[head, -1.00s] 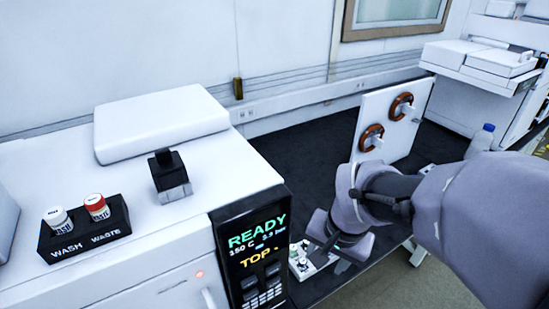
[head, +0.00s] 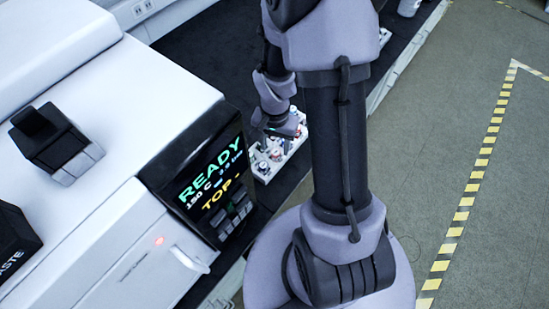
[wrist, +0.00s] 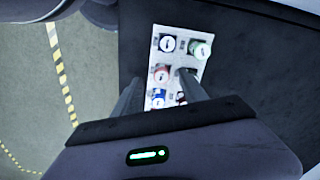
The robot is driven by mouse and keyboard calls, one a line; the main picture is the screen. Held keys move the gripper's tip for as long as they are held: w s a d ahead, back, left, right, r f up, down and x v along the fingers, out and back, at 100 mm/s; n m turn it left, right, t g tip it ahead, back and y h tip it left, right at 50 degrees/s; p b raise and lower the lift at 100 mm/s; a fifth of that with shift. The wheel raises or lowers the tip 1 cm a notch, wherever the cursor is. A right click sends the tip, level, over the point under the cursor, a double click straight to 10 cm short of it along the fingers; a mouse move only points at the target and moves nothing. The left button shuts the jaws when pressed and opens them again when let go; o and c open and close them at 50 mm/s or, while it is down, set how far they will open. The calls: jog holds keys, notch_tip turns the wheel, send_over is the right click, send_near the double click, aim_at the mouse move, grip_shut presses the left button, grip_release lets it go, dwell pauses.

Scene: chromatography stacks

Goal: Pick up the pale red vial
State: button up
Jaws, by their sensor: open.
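A white rack (wrist: 180,62) holding several capped vials shows in the wrist view; it also shows in the head view (head: 264,174). A vial with a red-ringed cap (wrist: 161,74) sits at the rack's left middle and looks like the pale red one, though its exact shade is hard to tell. My gripper (wrist: 160,78) is open, with its fingers on either side of that vial in the picture. I cannot tell whether they touch it. The right finger hides part of the neighbouring vials. In the head view my gripper (head: 285,130) is just over the rack.
Other vials stand close by: a blue-ringed one (wrist: 167,43), a green-ringed one (wrist: 200,50) and a blue one (wrist: 158,97). The instrument with the READY display (head: 205,190) stands left of the rack. Dark bench (wrist: 240,70) is clear on the right in the wrist view.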

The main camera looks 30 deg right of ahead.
aim_at(275, 152)
jog(key=f+b, duration=0.1)
jog(key=f, duration=0.1)
jog(key=f+b, duration=0.1)
jog(key=f, duration=0.3)
jog(key=shift+w+d+f+b, duration=0.1)
jog(key=shift+w+d+b, duration=0.2)
jog(key=shift+b, duration=0.1)
grip_shut()
